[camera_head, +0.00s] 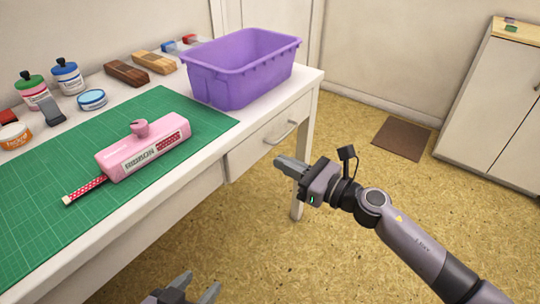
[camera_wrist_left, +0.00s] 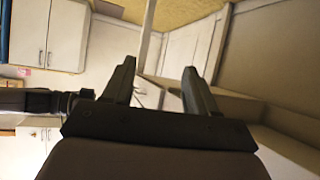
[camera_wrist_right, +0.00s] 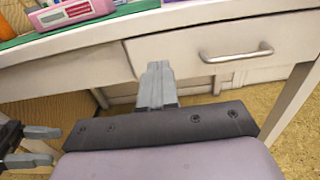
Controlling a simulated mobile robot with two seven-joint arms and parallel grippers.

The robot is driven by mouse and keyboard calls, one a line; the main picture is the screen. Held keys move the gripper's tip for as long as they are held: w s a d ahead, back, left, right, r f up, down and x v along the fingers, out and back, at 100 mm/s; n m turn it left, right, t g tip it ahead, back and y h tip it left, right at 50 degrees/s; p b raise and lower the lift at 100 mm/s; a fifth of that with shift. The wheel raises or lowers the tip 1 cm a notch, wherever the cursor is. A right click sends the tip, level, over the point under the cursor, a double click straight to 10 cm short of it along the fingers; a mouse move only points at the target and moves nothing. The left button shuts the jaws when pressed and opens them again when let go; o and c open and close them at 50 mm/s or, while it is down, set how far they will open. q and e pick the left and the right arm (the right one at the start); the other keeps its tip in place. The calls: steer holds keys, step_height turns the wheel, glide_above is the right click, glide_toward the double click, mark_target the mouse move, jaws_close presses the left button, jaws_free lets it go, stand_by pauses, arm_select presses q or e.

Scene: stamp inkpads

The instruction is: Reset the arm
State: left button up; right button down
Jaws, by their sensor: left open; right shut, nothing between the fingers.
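My right arm reaches in from the lower right in the head view. Its gripper (camera_head: 292,168) is shut and empty, in the air in front of the table's drawer. In the right wrist view its fingers (camera_wrist_right: 157,88) are together, below and left of the drawer handle. My left gripper (camera_head: 197,289) shows only partly at the bottom edge of the head view, low in front of the table. In the left wrist view its fingers (camera_wrist_left: 157,85) are apart with nothing between them. It also shows at the left edge of the right wrist view (camera_wrist_right: 38,146).
The white table (camera_head: 215,171) has a drawer with a metal handle (camera_head: 280,132). On it are a green mat (camera_head: 40,220), a pink ribbon dispenser (camera_head: 120,157), a purple bin (camera_head: 240,88) and several jars and inkpads. A cabinet (camera_head: 490,100) stands right. The floor between is open.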

steer(key=s+d+f+n+h, duration=0.4)
steer(key=s+d+n, duration=0.1)
steer(key=s+n, duration=0.35)
steer(key=s+d+f+n+h, duration=0.45)
steer(key=s+n, duration=0.25)
steer(key=n, duration=0.3)
steer(key=s+d+f+n+h, duration=0.3)
steer(key=s+d+f+n, duration=0.25)
steer(key=s+n, duration=0.3)
arm_select(q)
steer(key=s+a+r+p, duration=0.1)
steer(key=a+r+p, duration=0.1)
steer(key=r+p, duration=0.5)
steer(key=s+a+r+g+y+p, duration=0.1)
steer(key=r+p, duration=0.5)
steer(key=p, duration=0.9)
steer(key=shift+s+a+r+n+y+p, duration=0.3)
steer(key=shift+s+a+r+n, duration=0.15)
steer(key=shift+a, duration=0.4)
arm_select(e)
steer(key=s+d+r+h, duration=0.1)
steer(key=d+r, duration=0.3)
steer(key=r, duration=1.1)
steer(key=shift+r, duration=0.15)
steer(key=shift+d, duration=0.1)
